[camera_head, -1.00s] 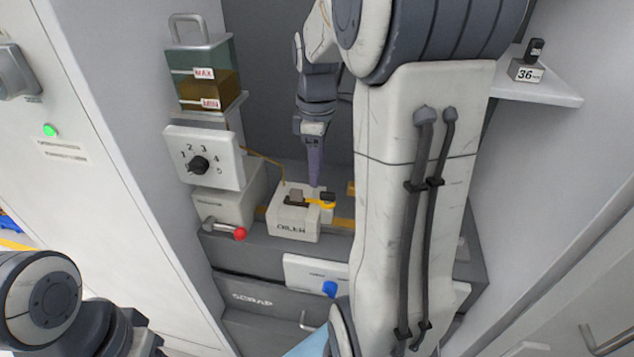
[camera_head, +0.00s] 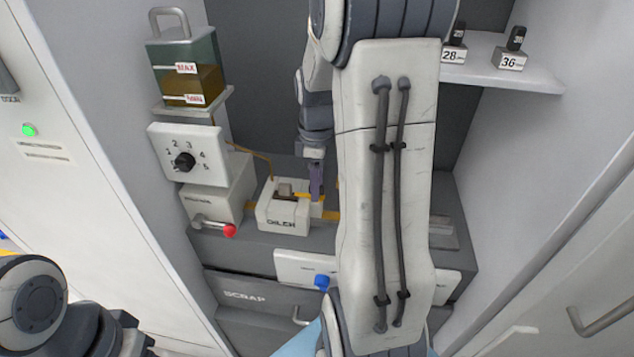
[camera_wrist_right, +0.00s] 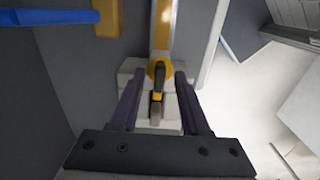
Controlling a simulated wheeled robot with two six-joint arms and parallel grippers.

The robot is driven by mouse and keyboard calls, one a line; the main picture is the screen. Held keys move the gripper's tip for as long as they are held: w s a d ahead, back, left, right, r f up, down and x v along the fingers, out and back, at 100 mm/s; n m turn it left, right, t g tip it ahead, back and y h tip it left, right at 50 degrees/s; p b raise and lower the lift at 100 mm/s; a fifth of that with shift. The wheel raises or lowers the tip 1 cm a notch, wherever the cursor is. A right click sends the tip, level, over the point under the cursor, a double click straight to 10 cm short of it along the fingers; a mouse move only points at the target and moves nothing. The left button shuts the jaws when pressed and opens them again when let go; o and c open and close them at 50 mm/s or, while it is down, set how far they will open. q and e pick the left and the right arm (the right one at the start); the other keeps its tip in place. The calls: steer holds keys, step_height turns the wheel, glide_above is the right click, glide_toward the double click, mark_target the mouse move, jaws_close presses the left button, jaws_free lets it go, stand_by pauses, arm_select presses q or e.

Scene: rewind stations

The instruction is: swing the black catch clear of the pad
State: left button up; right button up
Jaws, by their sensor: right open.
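The white oiler block (camera_head: 282,217) sits on the grey ledge, with a dark pad (camera_head: 286,196) and a small grey-brown piece on top. In the right wrist view, the black catch (camera_wrist_right: 157,94) with a yellow round end (camera_wrist_right: 160,70) lies between the two open purple fingers. I cannot tell whether either finger touches it. In the head view the gripper hides the catch. Only part of my left arm shows, at lower left; its fingers are not seen.
A dial plate (camera_head: 186,154), an oil tank (camera_head: 187,75) and a red-knobbed lever (camera_head: 229,230) stand left of the block. A blue knob (camera_head: 321,282) is on the front below. A shelf (camera_head: 500,68) with numbered blocks is at upper right.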

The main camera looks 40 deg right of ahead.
jaws_close()
steer(key=shift+r+m, duration=0.1)
steer(key=shift+m, duration=0.2)
steer(key=m+p, duration=0.1)
steer(key=m, duration=0.1)
steer(key=shift+m+p, duration=0.4)
steer(key=m+p, duration=0.2)
steer(key=m, duration=0.3)
steer(key=m+p, duration=0.2)
steer(key=m, duration=0.2)
steer(key=shift+m, duration=0.4)
steer(key=m+p, duration=0.1)
steer(key=m, duration=0.3)
steer(key=shift+w+m, duration=0.1)
steer(key=shift+m, duration=0.3)
